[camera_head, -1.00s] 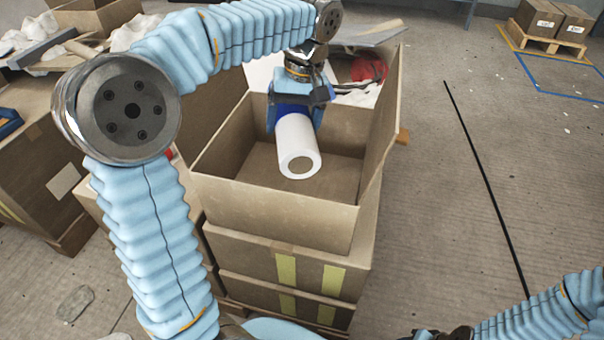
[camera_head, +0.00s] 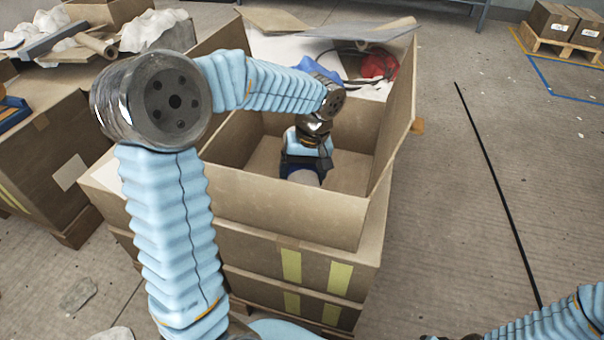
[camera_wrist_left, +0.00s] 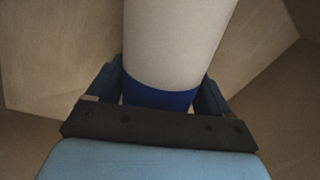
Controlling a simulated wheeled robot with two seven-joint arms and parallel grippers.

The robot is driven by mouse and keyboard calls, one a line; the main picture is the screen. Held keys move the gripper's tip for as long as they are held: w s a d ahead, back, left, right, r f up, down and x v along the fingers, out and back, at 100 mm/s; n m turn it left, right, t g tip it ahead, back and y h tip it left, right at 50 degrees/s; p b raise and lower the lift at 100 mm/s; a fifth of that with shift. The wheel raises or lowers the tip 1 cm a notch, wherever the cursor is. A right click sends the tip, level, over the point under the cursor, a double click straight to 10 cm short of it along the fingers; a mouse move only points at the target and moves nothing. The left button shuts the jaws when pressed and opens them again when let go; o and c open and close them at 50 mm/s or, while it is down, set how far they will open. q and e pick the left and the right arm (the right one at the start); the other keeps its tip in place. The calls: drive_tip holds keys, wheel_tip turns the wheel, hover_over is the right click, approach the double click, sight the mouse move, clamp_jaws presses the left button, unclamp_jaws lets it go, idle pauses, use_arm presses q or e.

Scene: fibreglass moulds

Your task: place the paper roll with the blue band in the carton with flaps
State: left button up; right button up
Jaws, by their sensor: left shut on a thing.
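The carton with flaps (camera_head: 290,215) stands open in the middle of the head view, its flaps raised. My left gripper (camera_head: 303,172) is down inside it, shut on the paper roll with the blue band. In the head view only a little of the roll (camera_head: 305,179) shows below the gripper; the front wall hides the rest. In the left wrist view the white roll (camera_wrist_left: 178,45) runs away from the gripper (camera_wrist_left: 160,92), with its blue band (camera_wrist_left: 158,95) between the fingers. I cannot tell whether the roll touches the carton's floor. My right gripper is not clearly seen.
Behind the carton, an open box holds a red thing (camera_head: 378,63) and white sheets. Left of it is a box (camera_head: 45,130) and a cluttered surface with a cardboard tube (camera_head: 97,44). A pallet with cartons (camera_head: 560,28) is far right. A black strip (camera_head: 497,190) lies on the floor.

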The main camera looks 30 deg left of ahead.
use_arm(q)
drive_tip(key=shift+f, duration=0.25)
drive_tip(key=o, duration=1.3)
drive_tip(key=shift+r, duration=0.1)
drive_tip(key=shift+r, duration=0.3)
drive_tip(key=r, duration=0.4)
drive_tip(key=d+r+p, duration=0.1)
drive_tip(key=r, duration=0.2)
drive_tip(key=w+r+p, duration=0.1)
drive_tip(key=r, duration=0.3)
drive_tip(key=shift+w+d+r, duration=0.1)
drive_tip(key=shift+d+r, duration=0.2)
drive_tip(key=shift+d, duration=0.05)
